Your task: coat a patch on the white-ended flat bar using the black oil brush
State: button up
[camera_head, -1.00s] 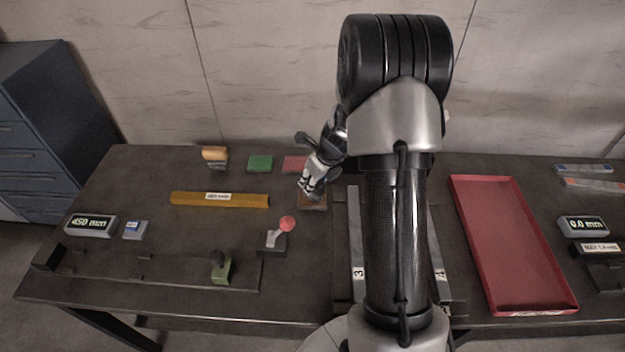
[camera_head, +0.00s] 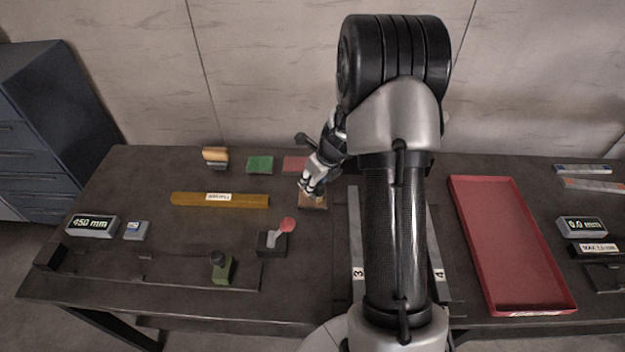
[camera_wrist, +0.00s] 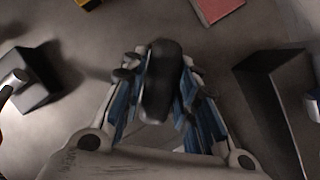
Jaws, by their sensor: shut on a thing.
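My gripper (camera_head: 311,190) is over a small brown-topped block (camera_head: 316,204) at the middle of the table. In the wrist view my gripper (camera_wrist: 165,108) is shut on a dark rounded handle, which I take for the black oil brush (camera_wrist: 162,75). The brush's lower end is hidden, so I cannot tell whether it touches the block.
A yellow bar (camera_head: 185,199), green pad (camera_head: 260,164) and red pad (camera_head: 294,163) lie left of my gripper. A red-topped tool stands in a black holder (camera_head: 270,246). A red tray (camera_head: 512,245) lies right, beside gauges and two more bars.

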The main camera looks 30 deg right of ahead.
jog(key=shift+r+p, duration=3.45)
